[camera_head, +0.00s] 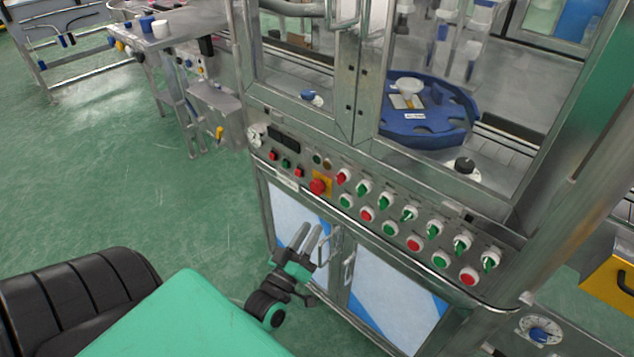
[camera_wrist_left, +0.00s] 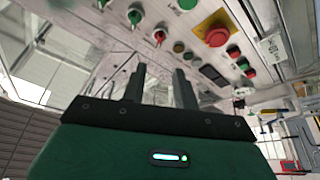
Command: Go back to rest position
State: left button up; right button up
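My left gripper (camera_head: 312,227) is in front of the lower cabinet of the crimping machine, below the control panel (camera_head: 388,216). Its two fingers stand apart with nothing visible between them. In the left wrist view, the same gripper (camera_wrist_left: 160,69) shows its dark fingers spread with a gap, pointing toward the panel underside. The red emergency button on its yellow plate (camera_head: 319,186) also shows in the wrist view (camera_wrist_left: 216,35). My right gripper is in neither view.
Rows of green and red buttons and switches run along the panel. A blue round fixture (camera_head: 430,128) sits behind the machine's glass doors. Cabinet handles (camera_head: 348,268) are close to my left gripper. Green floor (camera_head: 130,200) is open to the left. A metal table (camera_head: 175,38) stands farther back.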

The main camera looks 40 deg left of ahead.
pick_arm(q)
jog(key=shift+f, duration=0.1)
